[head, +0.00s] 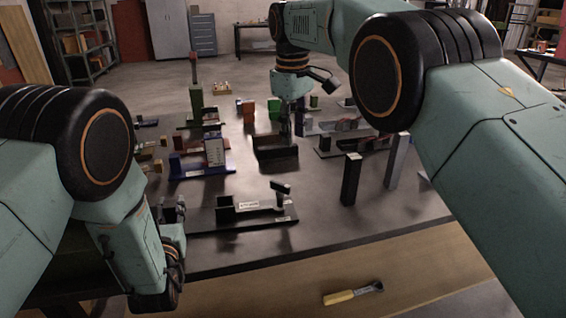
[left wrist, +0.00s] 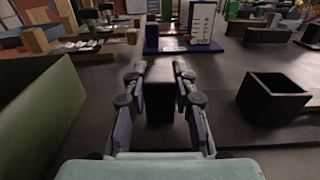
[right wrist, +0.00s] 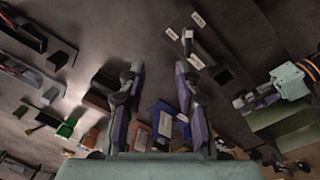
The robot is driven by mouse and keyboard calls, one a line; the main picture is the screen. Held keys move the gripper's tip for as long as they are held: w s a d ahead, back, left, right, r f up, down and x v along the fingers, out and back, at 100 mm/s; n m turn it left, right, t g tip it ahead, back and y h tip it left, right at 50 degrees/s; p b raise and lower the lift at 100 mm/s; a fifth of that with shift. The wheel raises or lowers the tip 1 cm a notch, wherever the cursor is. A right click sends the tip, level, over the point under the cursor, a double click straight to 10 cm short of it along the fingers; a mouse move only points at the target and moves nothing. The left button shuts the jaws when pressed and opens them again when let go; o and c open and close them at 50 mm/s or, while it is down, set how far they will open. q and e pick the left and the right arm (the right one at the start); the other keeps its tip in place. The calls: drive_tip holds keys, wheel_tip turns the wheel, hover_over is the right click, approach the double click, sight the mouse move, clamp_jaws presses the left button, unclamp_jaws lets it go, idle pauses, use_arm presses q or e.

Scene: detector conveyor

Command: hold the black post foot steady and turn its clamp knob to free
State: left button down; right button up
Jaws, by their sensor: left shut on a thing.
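A low black foot (head: 258,219) lies at the table's near side, with a hollow box part at its left and a tilted dark knob (head: 281,187) on a short stem at its right. The foot also shows in the right wrist view (right wrist: 206,58). My left gripper (head: 178,212) is at the foot's left end, shut on a dark upright block (left wrist: 160,104). I cannot tell whether this block joins the foot. The hollow box part (left wrist: 272,95) stands right of the fingers. My right gripper (right wrist: 155,78) is open and empty, farther back, apart from the knob.
A black tray (head: 277,153) lies below my right gripper. A blue fixture with a white panel (head: 215,152) stands behind the foot. A black post (head: 351,180) and a grey post (head: 397,161) stand to the right. A yellow-handled tool (head: 345,296) lies in front.

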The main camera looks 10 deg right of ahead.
drive_tip(key=w+d+f+m+t+h, duration=0.15)
drive_tip(key=w+d+t, duration=0.25)
drive_tip(key=d, duration=0.7)
drive_tip(key=w+d+f+m+t+h, duration=0.1)
drive_tip(key=w+d+f+t, duration=0.15)
drive_tip(key=d, duration=0.85)
drive_tip(key=n+t+y, duration=0.2)
drive_tip(key=n+y, duration=0.1)
drive_tip(key=y, duration=1)
approach(283, 185)
drive_tip(key=x, duration=0.9)
drive_tip(key=shift+w+a, duration=0.1)
drive_tip(key=shift+w, duration=0.05)
drive_tip(key=shift+c, duration=0.4)
clamp_jaws()
